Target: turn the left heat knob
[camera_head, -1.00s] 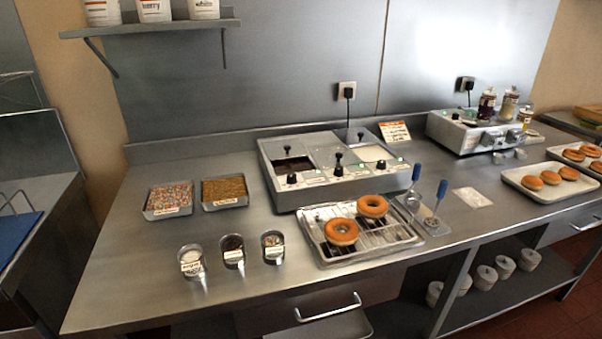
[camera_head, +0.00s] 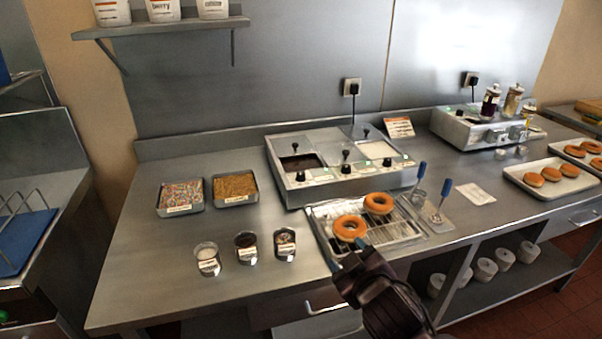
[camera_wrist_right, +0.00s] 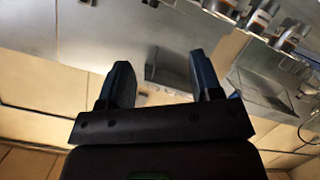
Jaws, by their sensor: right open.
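The glaze warmer (camera_head: 328,189) is a steel box at the back middle of the counter, with wells of dark and white glaze. Its left heat knob (camera_head: 300,176) is a small black knob at the left of the front face. Two similar knobs, the middle one (camera_head: 345,169) and the right one (camera_head: 387,162), sit along the same face. My right gripper (camera_head: 350,256) is open and empty at the front edge of the donut rack, apart from the knob and lower in the picture. Its spread fingers also show in the right wrist view (camera_wrist_right: 163,80). My left gripper is out of view.
Topping trays (camera_head: 181,197) and small cups (camera_head: 246,247) are to the left. Bare counter (camera_head: 262,170) lies left of the warmer.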

